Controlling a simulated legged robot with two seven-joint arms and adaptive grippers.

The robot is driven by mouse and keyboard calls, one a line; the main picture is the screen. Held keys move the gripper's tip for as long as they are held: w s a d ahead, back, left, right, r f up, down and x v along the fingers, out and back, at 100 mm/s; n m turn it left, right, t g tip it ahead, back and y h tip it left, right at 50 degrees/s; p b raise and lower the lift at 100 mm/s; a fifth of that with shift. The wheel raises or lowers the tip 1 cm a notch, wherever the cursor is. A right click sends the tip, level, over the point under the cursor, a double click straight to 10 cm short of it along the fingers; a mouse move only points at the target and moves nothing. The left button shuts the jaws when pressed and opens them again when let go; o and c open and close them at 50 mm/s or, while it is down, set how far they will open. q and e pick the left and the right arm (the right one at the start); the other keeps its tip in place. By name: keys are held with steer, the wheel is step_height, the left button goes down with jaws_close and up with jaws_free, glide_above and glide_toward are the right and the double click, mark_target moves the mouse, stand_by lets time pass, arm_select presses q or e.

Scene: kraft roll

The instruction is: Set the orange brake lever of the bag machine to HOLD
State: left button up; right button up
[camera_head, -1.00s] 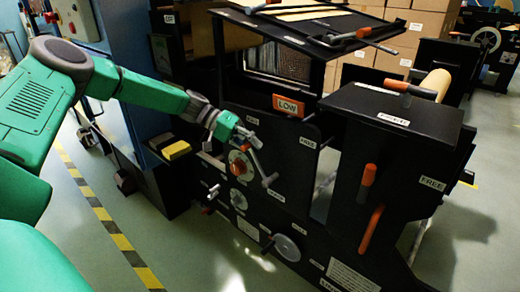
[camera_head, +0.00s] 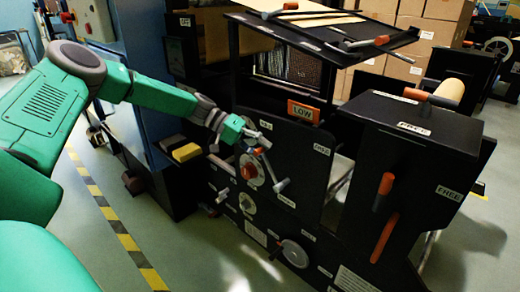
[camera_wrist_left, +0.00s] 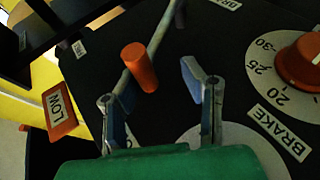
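The brake lever shows in the left wrist view as an orange handle (camera_wrist_left: 139,66) on a thin grey rod. In the head view its grey arm (camera_head: 274,171) slants down right in front of a dial on the black machine side. My left gripper (camera_head: 262,139) is at the lever's upper end. In the left wrist view the fingers of my left gripper (camera_wrist_left: 158,86) are apart, with the orange handle between them, nearer the left finger. I cannot tell whether they touch it. A BRAKE label (camera_wrist_left: 278,131) is beside a dial with a red-orange knob (camera_wrist_left: 300,60). My right gripper is not in view.
An orange LOW plate (camera_head: 302,112) is above the lever. Other orange handles are on the right housing (camera_head: 385,190) and on top of it (camera_head: 428,97). The black machine panel is close around my left gripper.

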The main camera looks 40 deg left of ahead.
arm_select(q)
steer(key=v, duration=1.2)
steer(key=shift+a+f, duration=0.15)
steer(key=shift+a, duration=0.15)
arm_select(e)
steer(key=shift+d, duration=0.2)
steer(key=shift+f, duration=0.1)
